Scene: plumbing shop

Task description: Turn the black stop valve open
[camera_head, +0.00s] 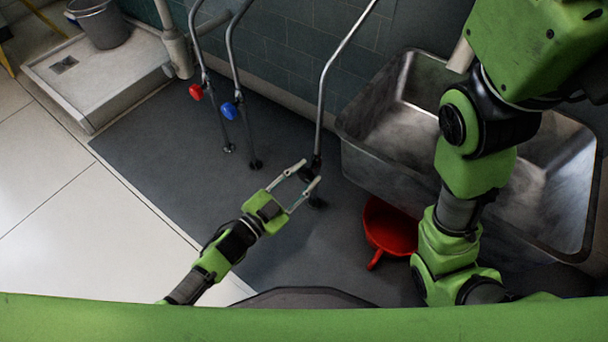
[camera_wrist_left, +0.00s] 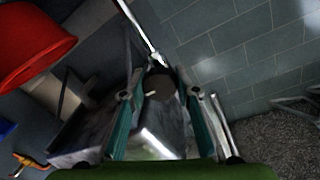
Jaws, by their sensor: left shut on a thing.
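The black stop valve (camera_head: 309,172) sits low on a chrome pipe in front of the steel sink in the head view. My left gripper (camera_head: 311,174) reaches it from the lower left, its two fingers on either side of the valve. In the left wrist view the valve's dark round handle (camera_wrist_left: 159,84) shows between the fingertips of my left gripper (camera_wrist_left: 165,92), which is shut on it. How far the handle is turned cannot be told. My right arm rises at the right; its gripper is out of the picture.
Two more pipes carry a red valve (camera_head: 196,91) and a blue valve (camera_head: 229,111). A grey bucket (camera_head: 100,24) stands on the white tray (camera_head: 85,85).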

